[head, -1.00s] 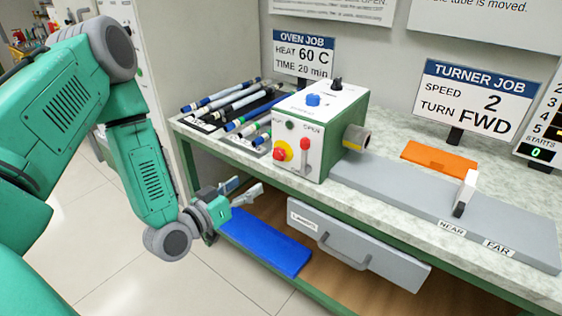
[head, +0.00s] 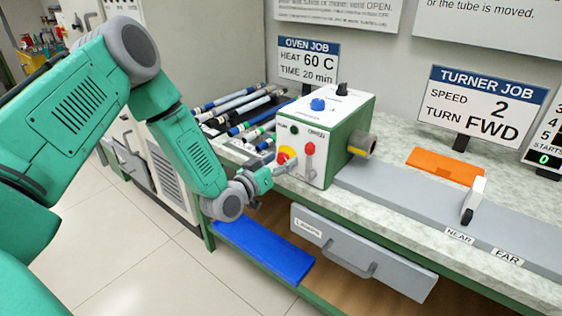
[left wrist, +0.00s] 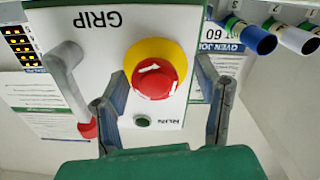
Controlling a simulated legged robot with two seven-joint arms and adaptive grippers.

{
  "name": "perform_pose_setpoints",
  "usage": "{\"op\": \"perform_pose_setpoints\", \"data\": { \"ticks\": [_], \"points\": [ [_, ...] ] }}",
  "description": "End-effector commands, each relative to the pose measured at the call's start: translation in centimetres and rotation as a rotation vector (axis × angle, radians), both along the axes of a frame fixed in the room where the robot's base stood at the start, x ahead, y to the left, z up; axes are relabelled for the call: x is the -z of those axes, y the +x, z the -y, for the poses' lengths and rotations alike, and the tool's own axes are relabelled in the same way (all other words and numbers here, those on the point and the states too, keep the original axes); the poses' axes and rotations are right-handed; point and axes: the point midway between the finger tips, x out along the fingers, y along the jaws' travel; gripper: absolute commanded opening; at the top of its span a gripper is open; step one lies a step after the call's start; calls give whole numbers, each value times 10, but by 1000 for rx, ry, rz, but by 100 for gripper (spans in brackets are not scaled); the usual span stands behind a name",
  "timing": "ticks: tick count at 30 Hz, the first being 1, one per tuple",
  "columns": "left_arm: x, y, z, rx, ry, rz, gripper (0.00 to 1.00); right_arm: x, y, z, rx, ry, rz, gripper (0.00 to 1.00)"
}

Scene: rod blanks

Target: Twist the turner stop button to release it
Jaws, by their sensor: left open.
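The turner (head: 335,140) is a green and white box on the bench. Its red stop button (left wrist: 155,80) sits on a yellow surround (left wrist: 168,52) on the front panel, and it also shows partly in the head view (head: 285,157). My left gripper (head: 280,172) is at the front panel. In the left wrist view my left gripper (left wrist: 160,98) is open, one finger on each side of the button and the hand short of the panel. I cannot tell whether a finger touches it. My right gripper is not in view.
A red-tipped lever (left wrist: 85,128) is close beside one finger, and a dark green run button (left wrist: 142,121) is near the stop button. Rod blanks (head: 230,100) lie left of the turner. A blue mat (head: 262,252) and a grey drawer (head: 350,255) are below.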

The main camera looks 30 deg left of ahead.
Motion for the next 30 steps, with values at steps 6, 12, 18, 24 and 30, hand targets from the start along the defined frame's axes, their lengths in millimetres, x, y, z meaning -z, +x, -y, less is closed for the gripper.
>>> {"op": "perform_pose_setpoints", "data": {
  "ticks": [6,12,18,24,30],
  "points": [
    [-1,1,2,1,1,-1,58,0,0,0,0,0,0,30],
    [0,1,1,1,0,-1,6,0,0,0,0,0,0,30],
    [0,1,0,1,2,-1,6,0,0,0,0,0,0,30],
    [0,1,0,0,49,2,6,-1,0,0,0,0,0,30],
    [0,1,1,2,167,10,6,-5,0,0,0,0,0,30]
  ]
}}
